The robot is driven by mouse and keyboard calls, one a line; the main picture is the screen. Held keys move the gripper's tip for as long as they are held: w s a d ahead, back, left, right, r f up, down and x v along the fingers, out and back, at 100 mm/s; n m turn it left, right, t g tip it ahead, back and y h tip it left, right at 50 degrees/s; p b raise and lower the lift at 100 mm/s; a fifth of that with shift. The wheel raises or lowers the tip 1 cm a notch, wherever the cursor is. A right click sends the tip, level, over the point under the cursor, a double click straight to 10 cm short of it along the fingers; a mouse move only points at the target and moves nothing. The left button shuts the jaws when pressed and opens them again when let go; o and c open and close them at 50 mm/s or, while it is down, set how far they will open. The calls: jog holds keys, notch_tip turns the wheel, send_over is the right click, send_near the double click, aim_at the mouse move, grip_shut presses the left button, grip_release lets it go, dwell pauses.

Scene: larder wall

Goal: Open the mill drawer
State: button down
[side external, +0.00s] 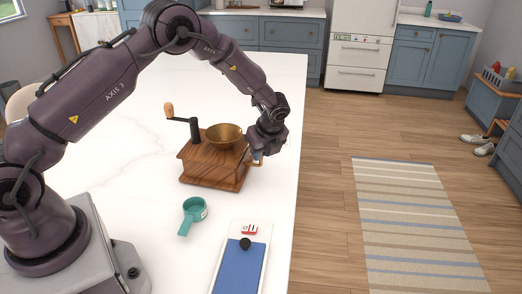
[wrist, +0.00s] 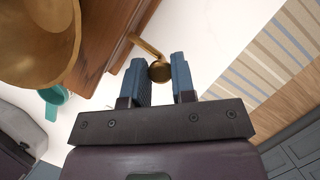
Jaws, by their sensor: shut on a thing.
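The mill (side external: 210,166) is a brown wooden box with a brass bowl (side external: 224,135) on top and a black crank with a wooden knob. It stands upright on the white counter. My gripper (side external: 258,158) is at the mill's right side. In the wrist view my gripper (wrist: 159,62) has its blue fingers on either side of a brass knob (wrist: 160,72) and is shut on it. The knob's stem reaches toward the mill's wooden side (wrist: 112,40). The drawer front is mostly hidden, and I cannot tell whether the drawer stands out.
A teal scoop (side external: 194,212) lies on the counter (side external: 130,215) in front of the mill. The counter's right edge is close to my gripper, with floor and a striped rug (side external: 415,220) beyond.

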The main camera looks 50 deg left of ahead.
jog(key=w+d, duration=0.2)
jog(key=d, duration=0.1)
jog(key=w+d, duration=0.3)
jog(key=shift+w+d, duration=0.1)
jog(key=c, duration=1)
grip_release()
jog(key=shift+o, duration=0.2)
jog(key=shift+r, duration=0.15)
jog(key=v, duration=1.2)
jog(key=shift+d+r, duration=0.15)
jog(key=shift+r, duration=0.25)
